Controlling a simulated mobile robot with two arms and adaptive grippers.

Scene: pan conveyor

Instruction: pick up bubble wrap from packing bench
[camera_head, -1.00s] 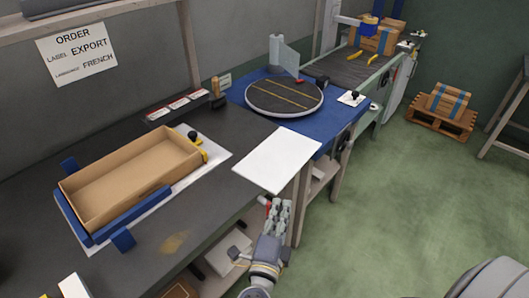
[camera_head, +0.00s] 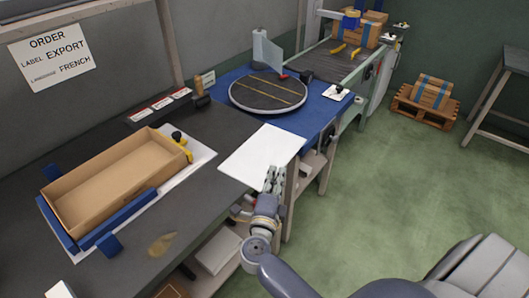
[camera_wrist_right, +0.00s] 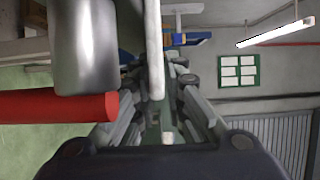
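I cannot make out any bubble wrap for certain. The packing bench (camera_head: 205,135) has a dark top along the wall, with an open, empty cardboard box (camera_head: 118,178) on it. My right gripper (camera_head: 273,178) is at the near right corner of a white flat board (camera_head: 255,165); I cannot tell if they touch. In the right wrist view the fingers (camera_wrist_right: 165,110) point away from the camera, and their gap is unclear. A pale cylinder (camera_wrist_right: 85,45) and a red bar (camera_wrist_right: 60,107) are close beside them. My left gripper is out of view.
Blue guides (camera_head: 125,222) flank the box. A round turntable (camera_head: 262,106) stands on the blue surface beyond the white board. Shelves with a white item (camera_head: 218,252) lie under the bench. The green floor (camera_head: 385,175) at right is mostly open.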

